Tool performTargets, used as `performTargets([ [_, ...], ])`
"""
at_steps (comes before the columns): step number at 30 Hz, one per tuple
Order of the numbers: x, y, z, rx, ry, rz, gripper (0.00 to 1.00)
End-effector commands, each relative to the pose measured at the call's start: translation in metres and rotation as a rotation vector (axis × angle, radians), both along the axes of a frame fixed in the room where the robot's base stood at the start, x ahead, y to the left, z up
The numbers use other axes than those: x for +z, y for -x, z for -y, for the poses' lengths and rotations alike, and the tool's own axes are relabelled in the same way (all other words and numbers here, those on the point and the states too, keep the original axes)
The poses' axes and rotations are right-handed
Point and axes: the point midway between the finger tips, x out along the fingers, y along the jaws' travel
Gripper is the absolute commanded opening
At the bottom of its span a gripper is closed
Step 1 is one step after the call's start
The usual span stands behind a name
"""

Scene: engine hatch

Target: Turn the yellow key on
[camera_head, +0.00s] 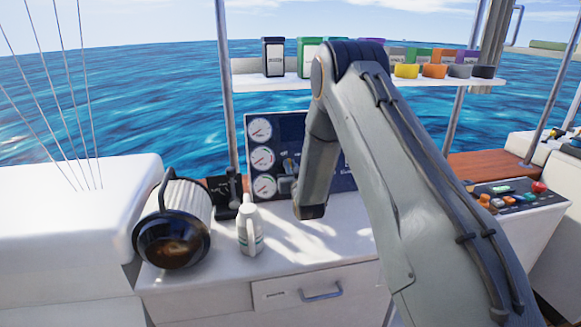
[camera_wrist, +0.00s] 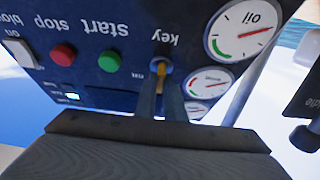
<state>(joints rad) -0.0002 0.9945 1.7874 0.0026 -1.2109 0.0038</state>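The yellow key (camera_wrist: 160,75) sits in a round switch on the dark blue panel (camera_wrist: 130,40), above the word "key", which reads upside down in the wrist view. My gripper (camera_wrist: 161,88) reaches up to the switch. Its two fingers lie close on either side of the key, with only a narrow gap between them, and look shut on it. In the head view my gripper (camera_head: 287,182) is at the panel (camera_head: 290,128), beside the gauges; the key itself is hidden there.
Green (camera_wrist: 109,61) and red (camera_wrist: 63,54) buttons and a rocker switch (camera_wrist: 20,51) share the panel. In the head view a white bottle (camera_head: 250,232) and a black-and-white cylinder (camera_head: 172,235) stand on the counter. A shelf of containers (camera_head: 268,82) hangs above.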

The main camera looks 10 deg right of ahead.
Motion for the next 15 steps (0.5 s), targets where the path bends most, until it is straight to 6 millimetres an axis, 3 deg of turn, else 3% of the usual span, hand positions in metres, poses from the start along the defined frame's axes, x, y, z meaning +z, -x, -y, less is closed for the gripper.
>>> performTargets([
  [15, -0.0006, -0.0003, -0.0016, -0.047, -0.102, 0.001, 0.0],
])
